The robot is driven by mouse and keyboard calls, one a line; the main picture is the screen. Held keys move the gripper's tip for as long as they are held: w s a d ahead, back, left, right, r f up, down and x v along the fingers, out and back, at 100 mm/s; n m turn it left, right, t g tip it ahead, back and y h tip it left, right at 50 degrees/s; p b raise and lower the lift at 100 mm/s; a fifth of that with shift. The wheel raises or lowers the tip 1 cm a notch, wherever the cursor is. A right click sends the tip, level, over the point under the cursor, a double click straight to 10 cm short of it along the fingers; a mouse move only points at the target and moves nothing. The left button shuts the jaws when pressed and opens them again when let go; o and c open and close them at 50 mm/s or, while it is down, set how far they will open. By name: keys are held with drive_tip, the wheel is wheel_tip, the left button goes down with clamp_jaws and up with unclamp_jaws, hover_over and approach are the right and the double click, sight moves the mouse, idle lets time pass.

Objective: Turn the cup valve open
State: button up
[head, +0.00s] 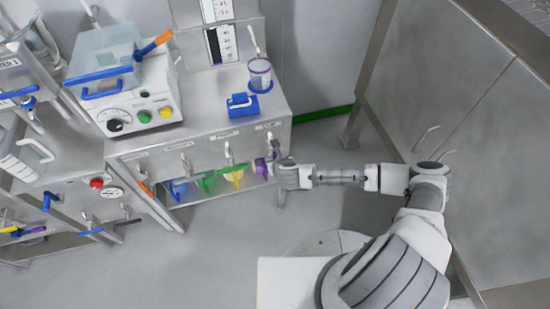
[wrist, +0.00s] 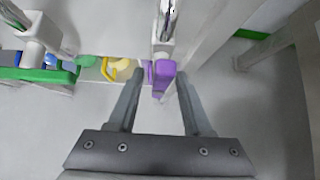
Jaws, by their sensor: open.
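A row of valves with coloured handles runs along the front of the steel bench (head: 215,135), with small labels above that are too small to read surely. The valve at the right end has a purple handle (head: 262,167) below a metal spout, close to my gripper (head: 276,172). In the wrist view the purple handle (wrist: 164,78) lies between the two fingertips of my open gripper (wrist: 160,76). The left fingertip is near its side; I cannot tell whether they touch. Whether the valve is open or closed is not clear.
A steel cabinet (head: 455,140) bounds the right. Floor below the valves is clear.

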drive_tip(key=p+v, duration=0.2)
drive_tip(key=v, duration=1.5)
drive_tip(key=shift+s, duration=0.2)
drive_tip(key=shift+r, duration=0.1)
drive_tip(key=d+r+n+g+h, duration=0.1)
drive_tip(key=d+r+n, duration=0.3)
drive_tip(key=r+n, duration=0.4)
drive_tip(key=w+d+r+n+g, duration=0.1)
drive_tip(key=d+r+n+g, duration=0.1)
drive_tip(key=d+r+n, duration=0.5)
drive_tip(key=d+r+n+g+h, duration=0.1)
drive_tip(key=r+n, duration=0.5)
drive_tip(key=n, duration=0.5)
drive_tip(key=s+r+n, duration=0.3)
drive_tip(key=s+r, duration=0.3)
drive_tip(key=r, duration=0.4)
drive_tip(key=s+a+r+n+t, duration=0.1)
drive_tip(key=s+r+n, duration=0.2)
drive_tip(key=s+r, duration=0.4)
wheel_tip(320, 180, up, 5)
drive_tip(key=shift+s+f+n, duration=0.2)
drive_tip(key=shift+f+n, duration=0.05)
drive_tip(key=shift+n, duration=0.15)
